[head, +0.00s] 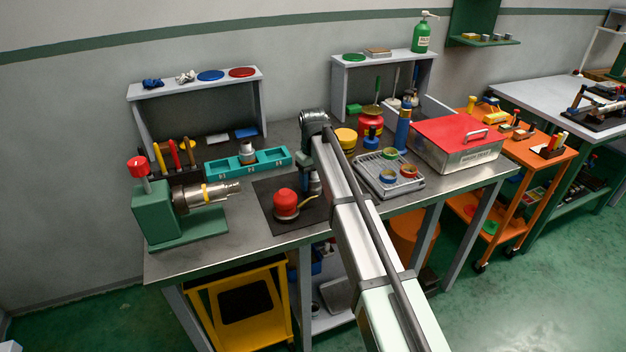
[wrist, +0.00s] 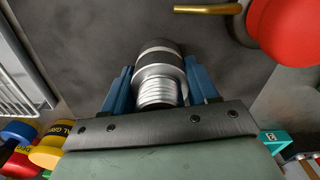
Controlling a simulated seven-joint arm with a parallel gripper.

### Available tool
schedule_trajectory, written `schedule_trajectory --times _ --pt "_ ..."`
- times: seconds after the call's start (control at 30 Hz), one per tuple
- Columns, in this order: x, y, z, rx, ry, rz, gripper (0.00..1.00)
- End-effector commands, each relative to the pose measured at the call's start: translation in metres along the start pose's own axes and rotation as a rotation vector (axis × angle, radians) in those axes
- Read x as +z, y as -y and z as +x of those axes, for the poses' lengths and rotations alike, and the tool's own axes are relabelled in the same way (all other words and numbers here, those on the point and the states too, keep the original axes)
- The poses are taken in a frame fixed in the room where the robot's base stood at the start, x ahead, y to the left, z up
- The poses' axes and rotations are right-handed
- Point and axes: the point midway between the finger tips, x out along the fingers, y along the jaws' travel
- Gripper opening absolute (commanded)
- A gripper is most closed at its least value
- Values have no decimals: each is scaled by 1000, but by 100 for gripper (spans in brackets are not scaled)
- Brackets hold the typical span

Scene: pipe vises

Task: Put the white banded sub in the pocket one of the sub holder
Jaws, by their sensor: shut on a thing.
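My gripper (wrist: 160,90) has its blue fingers shut on a silver threaded sub with a pale band and a dark end (wrist: 158,70), which I take as the white banded sub. The sub is over the dark mat (wrist: 90,40); whether it touches the mat I cannot tell. In the head view my arm largely hides the gripper and sub, beside the red domed thing. The teal sub holder (head: 222,169) lies to the left, further back. A silver sub with a dark band (head: 247,153) stands in its middle pocket; the end pockets look empty. A holder corner shows in the wrist view (wrist: 275,139).
A red domed thing with a brass tube (head: 286,204) stands on the mat left of my gripper. A green vise (head: 165,215) holds a pipe at the left. A wire tray with tape rolls (head: 389,188) lies right. Yellow and red containers (head: 370,123) stand behind.

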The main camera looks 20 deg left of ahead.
Motion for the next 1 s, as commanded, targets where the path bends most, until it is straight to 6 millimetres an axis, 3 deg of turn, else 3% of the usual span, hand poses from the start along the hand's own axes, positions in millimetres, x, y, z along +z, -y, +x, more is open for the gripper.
schedule_trajectory --times 0.07,0.1,0.33,0.67,0.77,1.0 --pt "0 0 2 0 0 0 11" --pt "0 0 2 0 0 0 62" --pt "0 0 2 0 0 0 84" --pt "0 0 -2 0 0 0 84" --pt "-1 0 -12 0 -1 0 84" --pt "-1 0 -55 1 -2 0 84"
